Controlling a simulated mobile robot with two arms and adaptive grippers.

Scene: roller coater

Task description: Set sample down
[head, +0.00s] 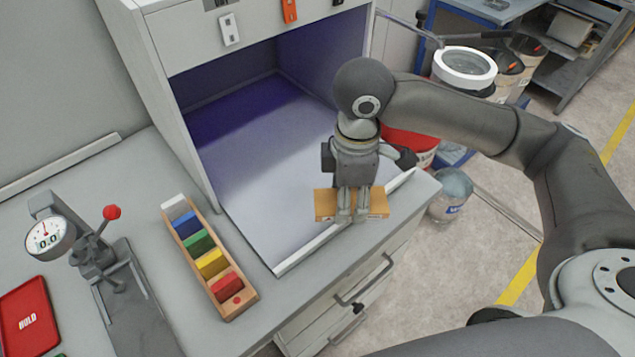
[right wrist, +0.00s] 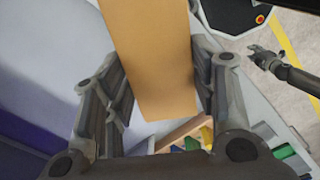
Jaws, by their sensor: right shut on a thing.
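The sample is a flat orange-tan panel (head: 326,204). My right gripper (head: 350,216) is shut on its middle, and the panel sticks out on both sides of the fingers. It is over the front right edge of the booth floor (head: 255,175); I cannot tell whether it touches. In the right wrist view the panel (right wrist: 150,55) stands between the two fingers. My left gripper (right wrist: 262,58) shows small at the right of the right wrist view, away from the panel. Its finger opening is too small to judge.
A wooden rack (head: 236,306) with several coloured blocks stands left of the booth. A dial gauge stand (head: 98,255) and a red HOLD tray (head: 28,318) are further left. Buckets (head: 465,70) and a clear bottle (head: 452,190) stand right of the counter. The booth floor is clear.

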